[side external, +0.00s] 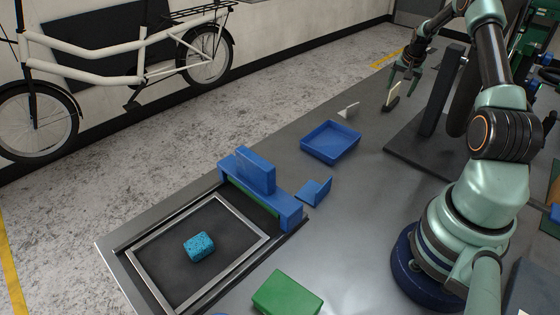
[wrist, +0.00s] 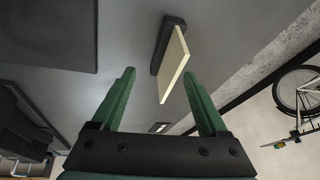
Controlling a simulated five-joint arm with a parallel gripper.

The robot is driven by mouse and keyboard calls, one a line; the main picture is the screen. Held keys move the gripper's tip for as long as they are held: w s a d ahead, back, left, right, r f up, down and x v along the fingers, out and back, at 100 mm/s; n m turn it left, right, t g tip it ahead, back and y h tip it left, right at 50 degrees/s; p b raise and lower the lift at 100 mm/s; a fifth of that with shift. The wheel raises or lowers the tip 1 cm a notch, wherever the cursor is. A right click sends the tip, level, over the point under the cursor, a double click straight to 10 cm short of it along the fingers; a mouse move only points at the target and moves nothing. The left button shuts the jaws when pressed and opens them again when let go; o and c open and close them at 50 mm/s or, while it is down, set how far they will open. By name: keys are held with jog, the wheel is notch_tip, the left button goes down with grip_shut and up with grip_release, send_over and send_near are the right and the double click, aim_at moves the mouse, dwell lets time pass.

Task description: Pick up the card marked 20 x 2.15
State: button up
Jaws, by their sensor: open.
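A cream card (side external: 393,92) stands on edge in a dark slotted holder (side external: 391,104) near the far end of the bench. The card (wrist: 176,62) also shows in the wrist view, rising from its dark holder (wrist: 158,52). No marking on it can be read. My gripper (side external: 405,74) is open and empty, just above and beside the card in the side view. In the wrist view my gripper (wrist: 159,73) has its green fingers spread, with the card's near end between them, closer to the right finger. I see no contact.
A small whitish piece (side external: 349,110) stands near an empty blue tray (side external: 331,141). A dark upright stand (side external: 442,92) on a flat plate is right of the card. A blue fixture (side external: 262,188), a teal sponge-like block (side external: 199,246) and a green block (side external: 287,293) are nearer.

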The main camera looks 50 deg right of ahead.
aim_at(394, 96)
jog(key=shift+w+x, duration=0.1)
jog(key=shift+x, duration=1.05)
jog(key=shift+w+x, duration=0.15)
jog(key=shift+x, duration=1)
jog(key=shift+a, duration=0.2)
grip_shut()
